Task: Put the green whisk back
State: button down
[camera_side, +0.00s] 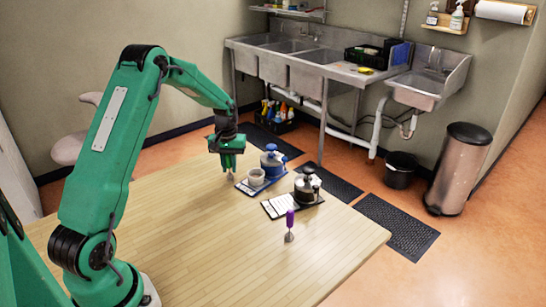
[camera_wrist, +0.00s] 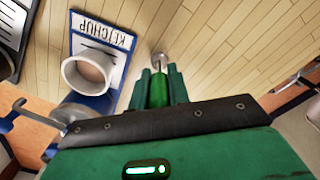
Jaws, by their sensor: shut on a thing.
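My gripper (camera_side: 228,165) is shut on the green whisk and holds it upright, head down, over or on the table just left of the blue-edged mat. In the wrist view the green whisk's handle (camera_wrist: 158,90) is between the two fingers and its silver head points at the table. I cannot tell whether the head touches the table. A white cup (camera_side: 256,177) stands on the mat marked KETCHUP (camera_wrist: 104,36), beside a blue-lidded jar (camera_side: 272,160). In the wrist view the white cup (camera_wrist: 88,72) is left of my gripper.
A second mat (camera_side: 275,207) with a dark-lidded jar (camera_side: 306,188) lies to the right. A purple whisk (camera_side: 290,222) stands upright on the table (camera_side: 190,250) nearer the front. The wooden top is bare at the front and left. A sink stands behind.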

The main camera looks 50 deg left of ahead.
jog(key=shift+f, duration=0.15)
jog(key=c, duration=1.3)
grip_release()
notch_tip(320, 180, up, 12)
jog(key=shift+r, duration=0.2)
jog(key=shift+d, duration=0.1)
